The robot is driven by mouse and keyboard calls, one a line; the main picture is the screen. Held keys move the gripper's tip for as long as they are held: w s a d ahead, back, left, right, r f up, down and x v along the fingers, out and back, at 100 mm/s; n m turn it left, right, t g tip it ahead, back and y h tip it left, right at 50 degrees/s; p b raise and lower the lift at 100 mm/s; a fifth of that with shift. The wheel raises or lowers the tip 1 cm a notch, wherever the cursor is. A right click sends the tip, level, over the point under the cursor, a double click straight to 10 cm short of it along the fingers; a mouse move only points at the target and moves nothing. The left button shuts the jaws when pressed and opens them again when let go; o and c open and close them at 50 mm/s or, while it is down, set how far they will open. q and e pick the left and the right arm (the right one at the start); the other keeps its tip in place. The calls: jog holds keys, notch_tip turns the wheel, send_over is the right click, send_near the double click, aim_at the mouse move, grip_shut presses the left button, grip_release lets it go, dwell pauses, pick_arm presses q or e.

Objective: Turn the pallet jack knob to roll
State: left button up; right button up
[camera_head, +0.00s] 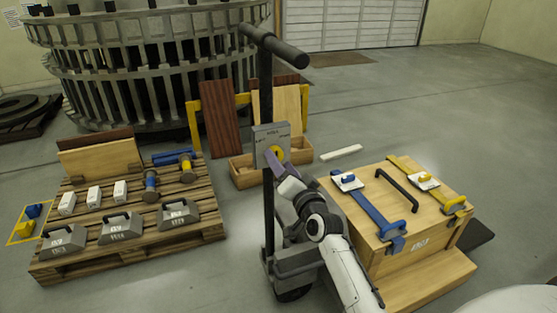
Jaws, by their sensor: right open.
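The pallet jack (268,200) stands upright in the middle, with a dark post and a T-shaped handle at the top. A grey plate (264,136) with small lettering is fixed on its post. A yellow knob (276,152) sits on the plate, partly hidden by my gripper; which label it points at is unclear. My right gripper (277,162) is at the plate, close to the knob, with open jaws. Whether its fingers touch the knob cannot be told. My left gripper is not in view.
A wooden pallet (130,255) with grey weights and tools lies at the left. A wooden crate (430,235) with blue and yellow latches stands right of my arm. A large ringed metal structure (130,60) is behind. Floor is clear at the back right.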

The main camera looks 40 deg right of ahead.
jog(key=v, duration=0.8)
jog(key=shift+r, duration=0.1)
jog(key=s+a+f+n+g+y, duration=0.45)
jog(key=s+a+f+n, duration=0.45)
jog(key=a+f, duration=0.5)
jog(key=s+a+f+n+g+y, duration=0.1)
jog(key=s+a+f, duration=0.3)
jog(key=s, duration=0.4)
jog(key=s+a+f+n+g+y, duration=0.1)
jog(key=s+a+f+n+g, duration=0.2)
jog(key=s+f, duration=0.3)
jog(key=shift+s+a+f+n+g, duration=0.35)
jog(key=shift+s+a, duration=0.4)
jog(key=shift+s, duration=0.35)
